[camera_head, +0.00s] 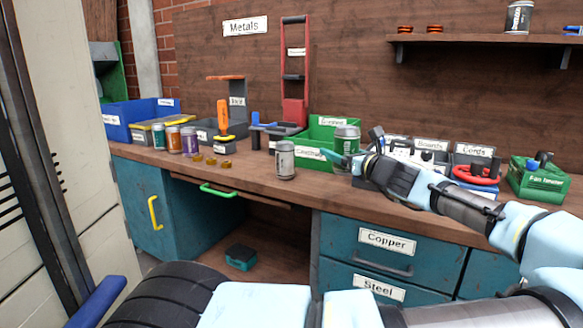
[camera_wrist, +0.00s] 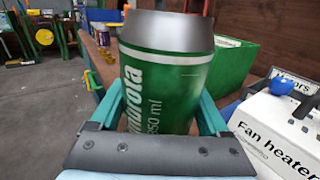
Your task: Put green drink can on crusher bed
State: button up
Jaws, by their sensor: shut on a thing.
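The green drink can (camera_head: 347,133) has a grey metal end and a white stripe, and fills the middle of the wrist view (camera_wrist: 165,75). My gripper (camera_head: 340,159) is shut on it, with a teal finger on each side of the can in the wrist view (camera_wrist: 160,108). The can is held roughly upright in front of the green bin. A tall red frame (camera_head: 305,85) with a black top handle stands at the back of the bench and may be the crusher. Its small label is unreadable, and its bed is not clearly visible.
A silver can (camera_head: 285,160) stands at the bench's front edge, left of my gripper. A green bin (camera_head: 322,128) is behind it, and grey bins (camera_head: 472,152) stand to the right. Several small cans, including a purple one (camera_head: 190,141), and an orange-handled tool (camera_head: 223,117) are left.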

jog(key=s+a+f+n+g+y, duration=0.3)
jog(key=s+a+f, duration=0.1)
jog(key=a+f, duration=0.75)
jog(key=s+a+f+n+g+y, duration=0.2)
jog(key=s+a+f+y, duration=0.15)
jog(key=a+f, duration=0.8)
notch_tip(320, 180, up, 6)
jog(key=p, duration=1.3)
jog(key=shift+d+r, duration=0.15)
jog(key=shift+r, duration=0.05)
